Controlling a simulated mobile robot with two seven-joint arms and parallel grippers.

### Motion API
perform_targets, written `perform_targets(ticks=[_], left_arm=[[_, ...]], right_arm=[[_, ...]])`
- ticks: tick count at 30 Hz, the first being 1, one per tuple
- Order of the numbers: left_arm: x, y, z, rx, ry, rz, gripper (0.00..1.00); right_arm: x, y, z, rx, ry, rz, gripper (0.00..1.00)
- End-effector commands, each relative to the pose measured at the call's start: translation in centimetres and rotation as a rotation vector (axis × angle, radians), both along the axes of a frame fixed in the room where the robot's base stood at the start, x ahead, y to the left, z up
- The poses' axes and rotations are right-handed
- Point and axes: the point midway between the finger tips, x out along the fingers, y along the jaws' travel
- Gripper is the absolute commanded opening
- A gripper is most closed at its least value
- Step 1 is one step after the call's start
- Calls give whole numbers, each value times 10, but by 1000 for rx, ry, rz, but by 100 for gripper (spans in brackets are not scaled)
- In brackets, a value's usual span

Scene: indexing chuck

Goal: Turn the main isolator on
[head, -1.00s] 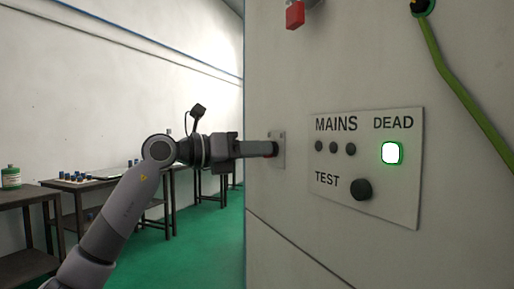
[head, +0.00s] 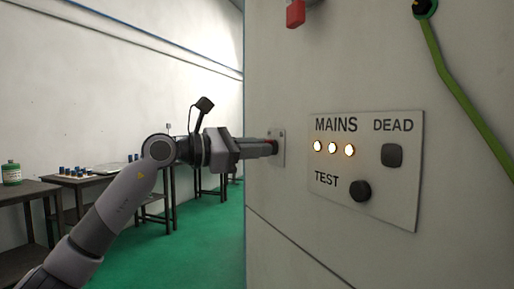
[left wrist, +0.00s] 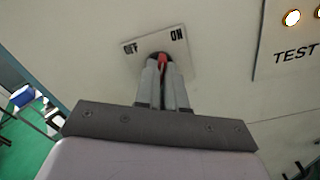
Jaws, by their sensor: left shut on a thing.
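The main isolator is a red handle (left wrist: 163,61) on a pale plate (left wrist: 178,45) marked OFF and ON, on the cabinet's face. My left gripper (left wrist: 163,72) is shut on the red handle; its fingers hide most of it. In the left wrist view the handle lies nearer the ON lettering. In the head view my left gripper (head: 268,147) reaches the plate (head: 278,148) from the left. The MAINS panel (head: 385,205) has its three lamps (head: 333,148) lit amber. The DEAD lamp (head: 391,155) is dark. My right gripper is in neither view.
The grey cabinet wall (head: 310,70) fills the right side. A red object (head: 295,13) hangs near its top, and a green cable (head: 455,85) runs down at the right. Benches (head: 85,182) with small parts stand at the left on clear green floor (head: 205,240).

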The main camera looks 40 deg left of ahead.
Motion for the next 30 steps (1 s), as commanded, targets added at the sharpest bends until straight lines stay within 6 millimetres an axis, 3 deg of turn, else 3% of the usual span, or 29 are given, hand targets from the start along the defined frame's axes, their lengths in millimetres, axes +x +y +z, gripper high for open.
perform_targets(ticks=[19,22,30], left_arm=[[0,0,-1,51,-27,0,0],[0,0,-1,51,-27,0,35],[0,0,-1,48,-28,0,35]], right_arm=[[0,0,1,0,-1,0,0],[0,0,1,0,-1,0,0],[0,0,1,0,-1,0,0]])
